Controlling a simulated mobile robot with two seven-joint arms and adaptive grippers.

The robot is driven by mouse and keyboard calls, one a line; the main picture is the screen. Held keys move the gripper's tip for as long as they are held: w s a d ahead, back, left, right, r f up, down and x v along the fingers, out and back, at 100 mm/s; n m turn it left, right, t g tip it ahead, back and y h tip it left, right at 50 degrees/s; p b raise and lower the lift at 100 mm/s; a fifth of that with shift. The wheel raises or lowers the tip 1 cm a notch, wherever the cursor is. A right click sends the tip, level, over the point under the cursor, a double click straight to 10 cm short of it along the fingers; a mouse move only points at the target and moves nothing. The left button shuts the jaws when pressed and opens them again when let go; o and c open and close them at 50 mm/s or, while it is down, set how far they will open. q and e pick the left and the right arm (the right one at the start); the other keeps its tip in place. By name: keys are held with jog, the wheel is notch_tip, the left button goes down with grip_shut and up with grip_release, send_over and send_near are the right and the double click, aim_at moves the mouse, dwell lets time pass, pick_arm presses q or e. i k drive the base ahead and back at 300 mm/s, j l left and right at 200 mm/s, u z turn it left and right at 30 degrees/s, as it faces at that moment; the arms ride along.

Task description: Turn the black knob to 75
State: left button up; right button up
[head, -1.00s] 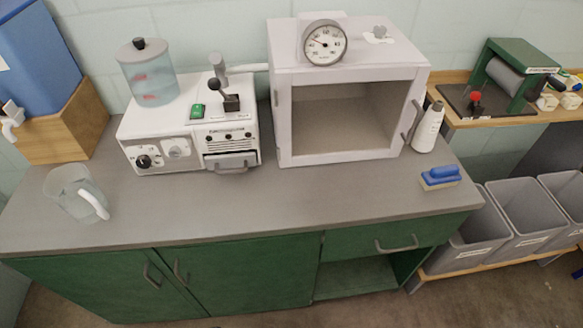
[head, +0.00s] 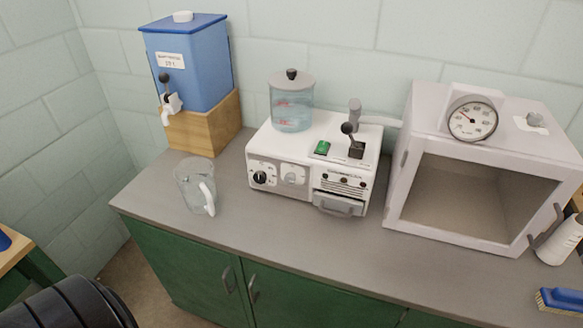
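The black knob (head: 260,177) is on the left of the front face of a white machine (head: 277,197). It looks small, and its setting and scale marks are too small to read. A pale round dial or socket (head: 293,173) sits just right of it. Neither of my grippers is in view. A black ribbed part at the lower left corner appears to be part of my own arm.
A clear pitcher (head: 194,187) stands on the grey counter (head: 240,235) left of the machine. A blue water tank (head: 190,65) sits on a wooden block (head: 205,128). A white chamber with a gauge (head: 472,119) stands at right. Counter in front of the machine is clear.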

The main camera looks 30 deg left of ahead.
aim_at(260, 177)
jog(key=u, duration=1.2)
